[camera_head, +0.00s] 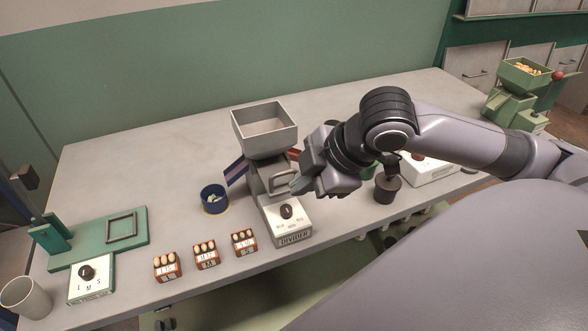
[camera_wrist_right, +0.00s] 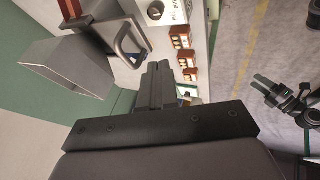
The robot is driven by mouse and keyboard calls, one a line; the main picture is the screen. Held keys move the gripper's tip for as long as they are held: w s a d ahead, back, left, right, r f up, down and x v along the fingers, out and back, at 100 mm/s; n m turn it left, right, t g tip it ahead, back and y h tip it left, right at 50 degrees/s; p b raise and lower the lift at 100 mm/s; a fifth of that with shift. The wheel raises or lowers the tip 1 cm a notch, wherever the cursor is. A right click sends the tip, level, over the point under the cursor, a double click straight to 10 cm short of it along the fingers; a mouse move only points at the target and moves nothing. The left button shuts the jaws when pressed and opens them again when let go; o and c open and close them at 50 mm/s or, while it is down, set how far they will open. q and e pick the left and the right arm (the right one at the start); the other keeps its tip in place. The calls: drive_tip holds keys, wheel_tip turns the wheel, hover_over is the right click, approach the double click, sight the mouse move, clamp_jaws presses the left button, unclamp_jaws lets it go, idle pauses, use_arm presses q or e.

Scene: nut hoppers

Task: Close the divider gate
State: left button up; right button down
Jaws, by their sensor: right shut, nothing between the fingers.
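The divider (camera_head: 290,220) is a grey machine with a white labelled front box, a black knob and a square grey hopper (camera_head: 265,128) on top. A grey loop handle (camera_head: 281,181) sits on its body below the hopper. The handle also shows in the right wrist view (camera_wrist_right: 130,40), upper left of the fingers. My right gripper (camera_head: 298,183) is shut and empty, close to the right of the handle; I cannot tell if they touch. The gate plate itself is not clearly visible. A dark jointed part in the right wrist view (camera_wrist_right: 287,100) appears to be my left gripper.
A blue cup (camera_head: 214,199) stands left of the divider. Several small nut boxes (camera_head: 206,256) line the front edge. A green tray fixture (camera_head: 100,240) and grey cup (camera_head: 24,298) are at far left. A dark weight (camera_head: 387,188) and white box (camera_head: 430,170) lie right.

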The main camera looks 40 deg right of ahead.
use_arm(q)
drive_tip(key=shift+r, duration=0.25)
use_arm(e)
drive_tip(key=shift+w+d+f, duration=0.15)
drive_tip(key=shift+w, duration=0.5)
drive_tip(key=shift+w+d+f, duration=0.15)
drive_tip(key=shift+w+f, duration=0.05)
drive_tip(key=shift+w, duration=0.45)
drive_tip(key=shift+w+d+f, duration=0.15)
drive_tip(key=shift+w, duration=0.5)
use_arm(q)
drive_tip(key=shift+p, duration=0.3)
use_arm(e)
drive_tip(key=shift+d, duration=0.15)
